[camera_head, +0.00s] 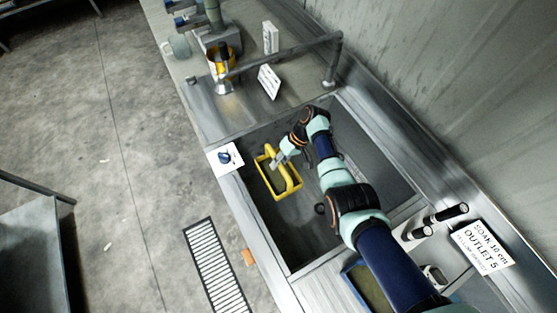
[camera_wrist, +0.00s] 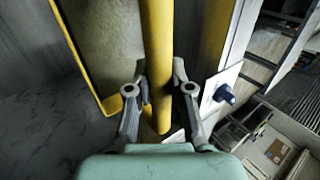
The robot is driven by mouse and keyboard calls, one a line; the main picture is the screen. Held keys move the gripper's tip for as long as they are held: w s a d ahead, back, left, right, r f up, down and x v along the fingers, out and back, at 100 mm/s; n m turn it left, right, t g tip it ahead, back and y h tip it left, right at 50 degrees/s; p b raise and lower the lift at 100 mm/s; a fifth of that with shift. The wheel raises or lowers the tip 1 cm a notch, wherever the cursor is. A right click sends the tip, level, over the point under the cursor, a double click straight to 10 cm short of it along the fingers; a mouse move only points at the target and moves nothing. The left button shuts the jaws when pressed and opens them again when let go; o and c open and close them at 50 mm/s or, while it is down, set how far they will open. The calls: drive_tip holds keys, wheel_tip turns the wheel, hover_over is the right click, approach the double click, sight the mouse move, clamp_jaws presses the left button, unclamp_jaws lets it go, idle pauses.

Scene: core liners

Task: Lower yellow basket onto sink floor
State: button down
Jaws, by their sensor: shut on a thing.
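The yellow basket (camera_head: 290,190) is inside the sink (camera_head: 295,236), near its left wall. In the wrist view, a yellow bar of the basket (camera_wrist: 157,60) runs between the fingers. My gripper (camera_head: 278,160) is at the basket's upper end in the head view; in the wrist view (camera_wrist: 160,95) its two fingers are shut on the yellow bar, one on each side. I cannot tell whether the basket's underside touches the sink floor.
A round dark drain (camera_head: 320,209) is in the sink floor, right of the basket. A white card with a blue shape (camera_head: 226,157) is at the sink's left rim. A metal rail (camera_head: 290,54) crosses the counter. A sign reading "SOAK 10 cm OUTLET 5" (camera_head: 482,247) is at the right.

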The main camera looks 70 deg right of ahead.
wheel_tip(320, 180, down, 28)
drive_tip(key=b, duration=2.6)
drive_tip(key=shift+f, duration=0.25)
drive_tip(key=shift+f+b, duration=0.55)
drive_tip(key=shift+f, duration=0.05)
drive_tip(key=c, duration=1)
unclamp_jaws()
drive_tip(key=shift+o, duration=0.2)
drive_tip(key=shift+r, duration=0.1)
drive_tip(key=v, duration=0.7)
drive_tip(key=shift+r, duration=0.2)
drive_tip(key=shift+s+d, duration=0.1)
